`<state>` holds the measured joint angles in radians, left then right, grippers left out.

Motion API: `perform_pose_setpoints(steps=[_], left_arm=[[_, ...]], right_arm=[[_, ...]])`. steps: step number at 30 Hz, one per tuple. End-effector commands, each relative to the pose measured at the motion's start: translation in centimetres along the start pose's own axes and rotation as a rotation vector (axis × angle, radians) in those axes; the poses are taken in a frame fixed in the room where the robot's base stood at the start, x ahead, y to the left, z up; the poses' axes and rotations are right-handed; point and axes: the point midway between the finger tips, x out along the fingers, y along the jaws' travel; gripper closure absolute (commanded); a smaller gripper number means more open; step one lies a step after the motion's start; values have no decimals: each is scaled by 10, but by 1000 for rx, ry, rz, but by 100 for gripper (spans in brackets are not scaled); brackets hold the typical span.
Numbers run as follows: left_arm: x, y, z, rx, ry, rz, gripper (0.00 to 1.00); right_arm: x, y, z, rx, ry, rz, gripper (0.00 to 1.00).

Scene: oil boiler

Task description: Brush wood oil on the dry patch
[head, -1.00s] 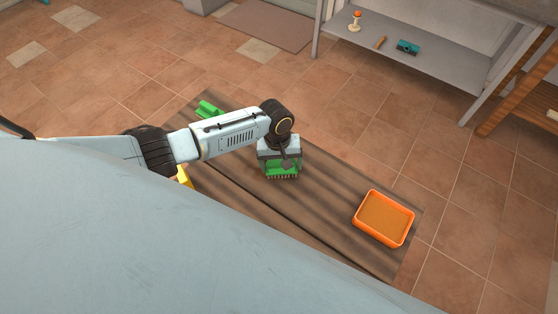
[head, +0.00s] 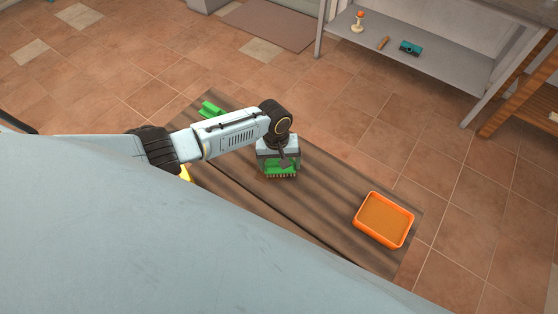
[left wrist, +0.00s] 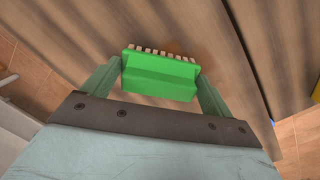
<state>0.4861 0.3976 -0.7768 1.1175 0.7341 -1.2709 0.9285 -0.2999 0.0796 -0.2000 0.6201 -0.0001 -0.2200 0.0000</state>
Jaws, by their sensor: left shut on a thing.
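My left gripper (head: 279,163) is shut on a green brush (head: 281,171) over the middle of the brown wooden planks (head: 325,195). In the left wrist view the brush (left wrist: 160,75) sits between both fingers, with its pale bristles along the far edge. I cannot tell whether the bristles touch the wood. A slightly darker area shows on the planks just beyond the bristles in the left wrist view; I cannot tell clearly where the dry patch is. An orange tray (head: 359,218) with a brown filling stands at the right end of the planks. My right gripper is not in view.
A green object (head: 210,108) lies at the far left of the planks. A yellow thing (head: 186,174) is partly hidden behind my arm. A grey shelf (head: 440,75) at the back holds several small items. Wood between brush and tray is clear.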

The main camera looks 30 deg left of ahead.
Motion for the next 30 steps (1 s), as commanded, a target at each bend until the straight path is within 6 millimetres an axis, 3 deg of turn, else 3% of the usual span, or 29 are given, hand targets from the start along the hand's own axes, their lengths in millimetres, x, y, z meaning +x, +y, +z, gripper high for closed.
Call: perform_pose_setpoints(steps=[18,30], left_arm=[[-3,-24,32,-1,0,0,32],[0,-29,39,0,1,1,32]], right_arm=[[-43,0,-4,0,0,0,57],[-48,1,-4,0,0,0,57]])
